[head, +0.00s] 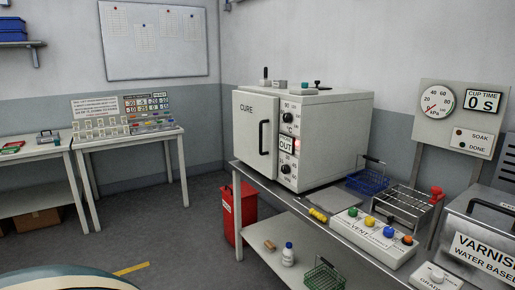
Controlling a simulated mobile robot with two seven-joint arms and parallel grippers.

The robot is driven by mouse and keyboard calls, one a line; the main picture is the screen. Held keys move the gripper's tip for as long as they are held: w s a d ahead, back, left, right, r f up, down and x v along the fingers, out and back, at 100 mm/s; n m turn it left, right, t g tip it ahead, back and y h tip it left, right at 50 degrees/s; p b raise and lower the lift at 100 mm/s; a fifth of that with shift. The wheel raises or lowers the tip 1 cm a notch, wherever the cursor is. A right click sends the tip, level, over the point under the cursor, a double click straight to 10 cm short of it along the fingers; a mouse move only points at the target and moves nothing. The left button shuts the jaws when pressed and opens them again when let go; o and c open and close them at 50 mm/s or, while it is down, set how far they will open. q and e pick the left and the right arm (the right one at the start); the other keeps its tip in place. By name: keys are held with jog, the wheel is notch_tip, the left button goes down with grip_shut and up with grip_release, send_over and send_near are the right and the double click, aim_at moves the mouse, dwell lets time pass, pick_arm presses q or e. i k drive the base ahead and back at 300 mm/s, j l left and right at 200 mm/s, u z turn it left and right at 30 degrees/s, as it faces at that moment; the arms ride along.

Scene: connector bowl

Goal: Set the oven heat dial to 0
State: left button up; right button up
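A white oven (340,130) marked CURE stands on the grey bench. Its door (250,115) looks shut and carries a dark vertical handle (264,137). On the panel right of the door is an upper black dial (288,117) with small numbers around it, and a lower black dial (286,169). Between them are an OUT label (286,144) and a red-lit part. The dial lettering is too small to tell which dial is heat or where each points. Neither of my grippers is in view.
The bench (322,222) also holds a button box (372,238), a blue wire basket (368,180), a wire rack (405,205) and a varnish tank (478,245). A red bin (240,210) stands by the bench's left end. Open floor (185,225) lies left of it.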

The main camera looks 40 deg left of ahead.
aim_at(288, 117)
jog(key=u, duration=1.15)
